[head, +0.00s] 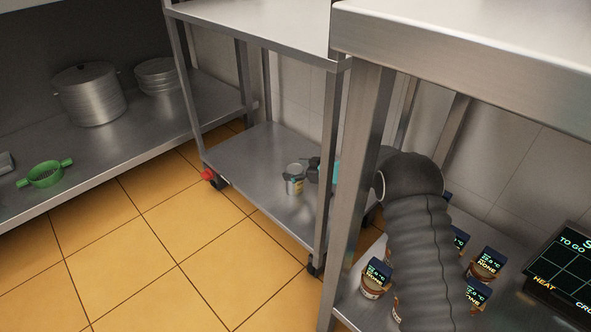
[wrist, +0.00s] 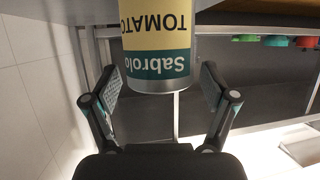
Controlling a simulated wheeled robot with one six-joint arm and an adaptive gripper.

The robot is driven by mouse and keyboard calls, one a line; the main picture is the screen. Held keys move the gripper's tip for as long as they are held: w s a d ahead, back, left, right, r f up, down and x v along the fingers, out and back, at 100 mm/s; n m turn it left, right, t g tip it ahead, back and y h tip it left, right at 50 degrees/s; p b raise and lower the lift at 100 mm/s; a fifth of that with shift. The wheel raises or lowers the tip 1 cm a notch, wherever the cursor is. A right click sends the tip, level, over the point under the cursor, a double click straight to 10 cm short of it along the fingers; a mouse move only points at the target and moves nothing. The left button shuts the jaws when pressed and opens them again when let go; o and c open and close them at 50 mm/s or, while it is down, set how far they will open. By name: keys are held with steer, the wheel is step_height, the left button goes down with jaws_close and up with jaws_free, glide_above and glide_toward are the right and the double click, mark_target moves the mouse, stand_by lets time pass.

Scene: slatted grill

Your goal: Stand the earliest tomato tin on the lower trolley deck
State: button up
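The tomato tin (head: 298,187) is upright at the lower trolley deck (head: 250,153), towards its right side, apparently standing on it. In the wrist view the tin (wrist: 156,45) shows a yellow and teal label reading "Sabrolo TOMATO", upside down in that picture. Its far end is cut off by the frame's upper edge. My gripper (wrist: 160,88) is open, with one finger on each side of the tin and a visible gap to each. In the head view my gripper (head: 303,172) is beside the tin and partly covers it. No date can be read.
A trolley post (head: 333,150) and the bench leg (head: 352,180) stand close to my arm. Several small jars (head: 374,284) with display tags sit on the right bench's lower shelf. A screen (head: 565,270) is at far right. A pot (head: 90,95) and green colander (head: 45,174) sit left.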

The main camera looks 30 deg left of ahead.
steer(key=shift+r, duration=0.2)
steer(key=v, duration=1.2)
